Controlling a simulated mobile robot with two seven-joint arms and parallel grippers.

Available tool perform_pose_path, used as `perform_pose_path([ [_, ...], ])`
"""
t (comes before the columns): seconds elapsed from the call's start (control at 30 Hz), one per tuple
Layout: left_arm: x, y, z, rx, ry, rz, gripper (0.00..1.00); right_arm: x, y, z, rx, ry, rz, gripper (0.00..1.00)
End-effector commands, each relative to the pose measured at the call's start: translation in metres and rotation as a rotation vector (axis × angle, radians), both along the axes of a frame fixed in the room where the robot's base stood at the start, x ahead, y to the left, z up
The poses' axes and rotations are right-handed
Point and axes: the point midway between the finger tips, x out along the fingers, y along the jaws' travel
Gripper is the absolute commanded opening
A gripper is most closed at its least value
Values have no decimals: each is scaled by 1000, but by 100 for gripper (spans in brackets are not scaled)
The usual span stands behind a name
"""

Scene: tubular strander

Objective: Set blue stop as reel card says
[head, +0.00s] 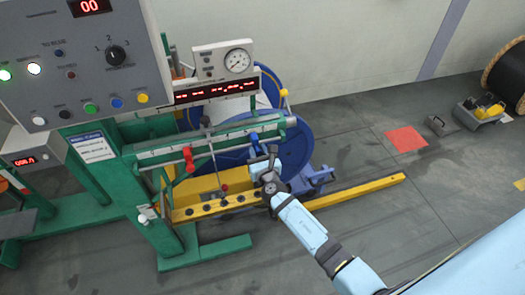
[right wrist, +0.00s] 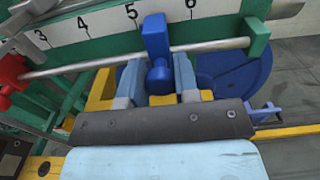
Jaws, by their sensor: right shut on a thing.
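The blue stop (right wrist: 158,45) sits on a metal rod in front of a white numbered scale (right wrist: 95,28), between the marks 5 and 6. In the head view the blue stop (head: 254,139) is near the right end of the green scale beam. My right gripper (head: 261,160) is shut on the blue stop's lower part, with one finger on each side in the right wrist view (right wrist: 159,82). A red stop (head: 188,160) is farther left on the same rod. A blue and white card (head: 92,147) hangs on the green post; its text is too small to read. My left gripper is not in view.
A grey control panel (head: 85,75) with buttons and a dial stands at upper left. A blue reel (head: 290,140) is behind the beam. A yellow rail (head: 355,191) lies on the floor to the right. Open floor lies beyond it, with a red patch (head: 406,139).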

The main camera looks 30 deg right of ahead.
Motion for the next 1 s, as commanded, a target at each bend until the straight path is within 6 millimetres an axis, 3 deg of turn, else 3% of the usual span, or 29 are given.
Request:
perform_pose_path([
  [0.03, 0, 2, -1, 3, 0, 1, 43, 3, 19, 0, 5, 0, 4, 0],
  [0.2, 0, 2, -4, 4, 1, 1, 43, 8, 55, -1, 2, 1, 4, 0],
  [0.37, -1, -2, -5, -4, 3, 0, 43, 9, 67, 0, 0, 1, 2, 0],
  [0.63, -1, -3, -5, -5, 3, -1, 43, 9, 67, 0, 0, 2, 2, 0],
  [0.67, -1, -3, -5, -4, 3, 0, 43, 9, 67, 0, 0, 2, 2, 33],
  [0.73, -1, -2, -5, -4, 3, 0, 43, 9, 67, 0, 0, 1, 2, 50],
  [0.77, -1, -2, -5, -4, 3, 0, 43, 9, 67, 0, 0, 1, 2, 54],
  [1.0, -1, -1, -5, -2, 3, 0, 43, 9, 66, 0, 0, 1, 1, 54],
])
